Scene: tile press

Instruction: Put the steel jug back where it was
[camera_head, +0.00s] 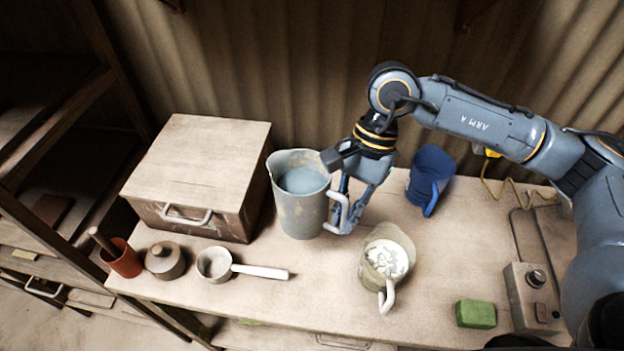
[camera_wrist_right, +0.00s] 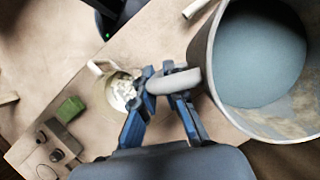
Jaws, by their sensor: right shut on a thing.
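The steel jug (camera_head: 300,207) is grey and worn, with blue-grey contents inside. It is upright at the middle of the workbench, right of the large box. My right gripper (camera_head: 338,220) is shut on the jug's handle, at the jug's right side. In the right wrist view the fingers of my right gripper (camera_wrist_right: 168,84) close around the handle, and the jug (camera_wrist_right: 218,90) fills the upper right. I cannot tell whether the jug's base touches the bench. My left gripper is not in view.
The wooden-lidded box (camera_head: 190,185) stands left of the jug. A blue jug (camera_head: 428,178) is behind right, and a beige jug with white contents (camera_head: 386,260) is in front right. A saucepan (camera_head: 215,264), lidded pot (camera_head: 165,260), red cup (camera_head: 122,258), green block (camera_head: 476,314) and control box (camera_head: 533,298) are nearer.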

